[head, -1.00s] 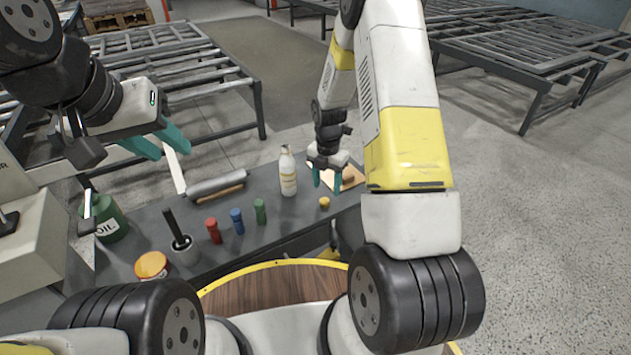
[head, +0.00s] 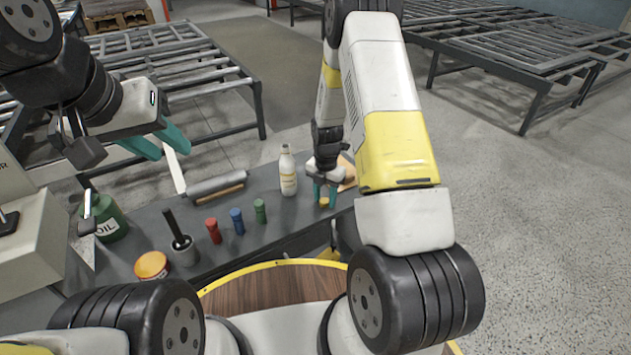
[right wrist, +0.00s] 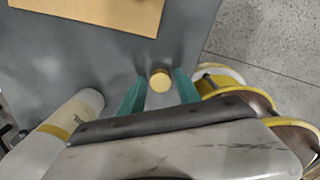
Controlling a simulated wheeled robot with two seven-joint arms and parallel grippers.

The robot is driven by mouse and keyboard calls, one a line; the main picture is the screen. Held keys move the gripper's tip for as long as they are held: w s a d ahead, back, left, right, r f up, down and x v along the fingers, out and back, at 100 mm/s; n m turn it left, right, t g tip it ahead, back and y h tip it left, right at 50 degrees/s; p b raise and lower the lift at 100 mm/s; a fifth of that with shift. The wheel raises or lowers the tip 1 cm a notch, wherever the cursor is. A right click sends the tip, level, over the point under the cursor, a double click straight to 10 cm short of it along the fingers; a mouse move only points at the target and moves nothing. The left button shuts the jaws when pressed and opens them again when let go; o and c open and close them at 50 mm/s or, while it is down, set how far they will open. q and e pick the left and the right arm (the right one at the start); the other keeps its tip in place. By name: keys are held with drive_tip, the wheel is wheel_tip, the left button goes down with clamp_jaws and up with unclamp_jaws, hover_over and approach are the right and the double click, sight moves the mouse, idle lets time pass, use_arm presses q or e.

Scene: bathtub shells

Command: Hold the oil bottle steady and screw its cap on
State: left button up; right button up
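The white oil bottle (head: 288,172) stands upright on the grey bench, and its side with a yellow band shows in the right wrist view (right wrist: 62,120). The yellow cap (head: 324,201) lies on the bench to the right of the bottle, apart from it. My right gripper (head: 325,193) is low over the cap with its teal fingers open on either side of it; the right wrist view shows the cap (right wrist: 160,80) between the fingertips, with small gaps. My left gripper (head: 158,142) is open and empty, raised at the left, away from the bottle.
Red (head: 213,230), blue (head: 237,221) and green (head: 260,211) small cylinders stand left of the bottle. A grey roll (head: 216,186) lies behind them. A green oil can (head: 110,222) and orange-lidded tin (head: 152,266) are further left. A tan board (right wrist: 100,10) lies beyond the cap.

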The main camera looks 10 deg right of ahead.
sight(323, 202)
clamp_jaws()
drive_tip(key=shift+r, duration=0.1)
drive_tip(key=shift+r, duration=0.45)
drive_tip(key=r, duration=0.1)
drive_tip(key=s+a+r, duration=0.1)
drive_tip(key=shift+r, duration=0.35)
drive_tip(key=s+a+r, duration=0.1)
drive_tip(key=s+a, duration=0.9)
drive_tip(key=shift+a+r, duration=0.15)
drive_tip(key=shift+a, duration=0.1)
drive_tip(key=shift+s, duration=0.1)
